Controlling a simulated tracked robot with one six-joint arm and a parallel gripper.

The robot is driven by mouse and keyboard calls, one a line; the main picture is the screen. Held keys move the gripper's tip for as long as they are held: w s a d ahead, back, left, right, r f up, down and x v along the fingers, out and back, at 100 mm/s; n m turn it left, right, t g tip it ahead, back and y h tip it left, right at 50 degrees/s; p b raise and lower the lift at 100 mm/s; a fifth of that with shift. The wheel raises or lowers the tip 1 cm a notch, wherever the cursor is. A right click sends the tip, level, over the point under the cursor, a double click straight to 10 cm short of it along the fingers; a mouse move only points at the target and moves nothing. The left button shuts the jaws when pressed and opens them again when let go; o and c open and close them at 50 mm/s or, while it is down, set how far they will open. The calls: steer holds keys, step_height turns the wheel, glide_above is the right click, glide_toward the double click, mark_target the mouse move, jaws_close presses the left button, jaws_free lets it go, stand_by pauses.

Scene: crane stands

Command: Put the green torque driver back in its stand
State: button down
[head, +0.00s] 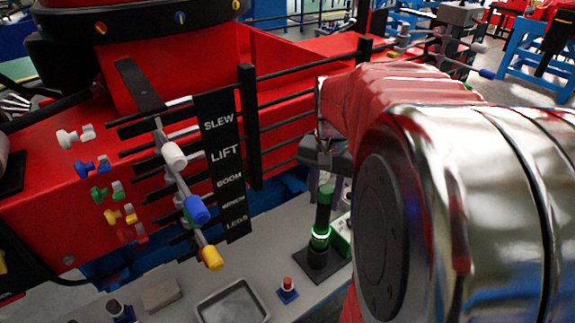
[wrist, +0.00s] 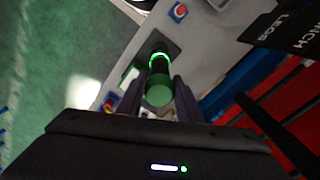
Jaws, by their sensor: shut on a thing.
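The green torque driver (head: 325,194) stands upright over its black stand (head: 312,270) on the grey deck. A glowing green ring circles the black part below the green end. My gripper (head: 326,168) is above the driver, partly hidden by my arm in the head view. In the wrist view, the fingers of my gripper (wrist: 160,86) are on either side of the driver's round green end (wrist: 159,96), shut on it. The driver lines up with the stand (wrist: 170,48) there. How deep its lower end sits cannot be told.
A lever bank with blue (head: 196,210) and yellow knobs stands left of the stand, beside a black label plate (head: 222,160). A red button (head: 288,287) and a grey tray (head: 232,303) are on the deck in front. Black rails run behind.

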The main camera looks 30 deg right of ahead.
mark_target(324, 208)
steer(key=shift+f, duration=2.05)
steer(key=c, duration=1.2)
jaws_free()
steer(key=shift+r, duration=2.5)
step_height(324, 208, up, 14)
steer(key=shift+a+f, duration=0.1)
steer(key=shift+f, duration=0.05)
steer(key=shift+s, duration=0.1)
